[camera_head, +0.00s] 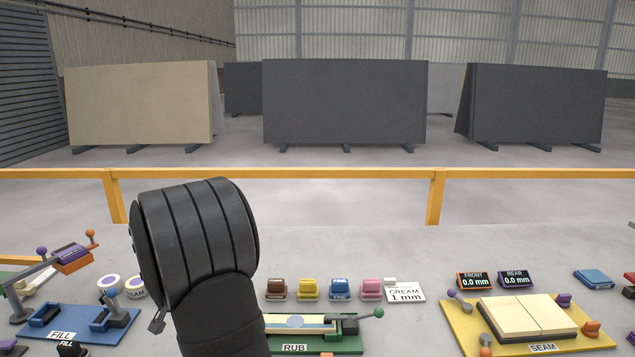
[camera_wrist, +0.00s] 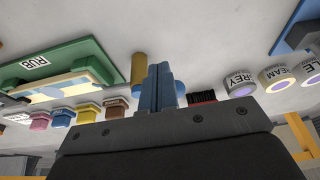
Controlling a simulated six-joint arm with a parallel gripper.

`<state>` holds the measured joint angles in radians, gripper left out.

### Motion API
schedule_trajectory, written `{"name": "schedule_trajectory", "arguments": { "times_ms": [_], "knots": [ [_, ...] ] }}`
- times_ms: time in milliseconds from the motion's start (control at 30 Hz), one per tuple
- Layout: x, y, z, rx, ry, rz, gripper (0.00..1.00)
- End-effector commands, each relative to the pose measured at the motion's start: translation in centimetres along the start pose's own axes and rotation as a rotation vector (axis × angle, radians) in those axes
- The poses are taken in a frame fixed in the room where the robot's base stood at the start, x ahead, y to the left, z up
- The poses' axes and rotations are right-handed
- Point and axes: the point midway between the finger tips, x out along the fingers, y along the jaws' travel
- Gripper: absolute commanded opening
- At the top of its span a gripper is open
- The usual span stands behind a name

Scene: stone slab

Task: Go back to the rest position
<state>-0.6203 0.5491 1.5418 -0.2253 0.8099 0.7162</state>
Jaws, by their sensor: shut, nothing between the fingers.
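My gripper (camera_wrist: 158,88) shows in the wrist view as two blue fingers pressed together with nothing between them. It is over the slab, between the green RUB station (camera_wrist: 95,52) and the grey pot (camera_wrist: 239,82). A mustard-coloured cylinder (camera_wrist: 138,68) lies just left of the fingers, and a black and red item (camera_wrist: 202,97) just right; I cannot tell how far below they are. In the head view my dark arm fills the left middle and hides the fingers.
In the head view, the blue FILL station (camera_head: 90,322) is left and the yellow SEAM station (camera_head: 465,335) right. Several coloured blocks, such as the yellow one (camera_head: 308,289), stand in a row behind the RUB station. An orange rail (camera_head: 330,173) runs behind the bench.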

Motion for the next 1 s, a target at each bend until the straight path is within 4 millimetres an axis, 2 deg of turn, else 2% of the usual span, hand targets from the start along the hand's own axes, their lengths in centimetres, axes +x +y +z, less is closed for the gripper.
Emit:
{"name": "schedule_trajectory", "arguments": {
  "times_ms": [1000],
  "knots": [
    [-0.5,4.5,1.5,-0.519,-0.001,-0.16,0.0]
  ]
}}
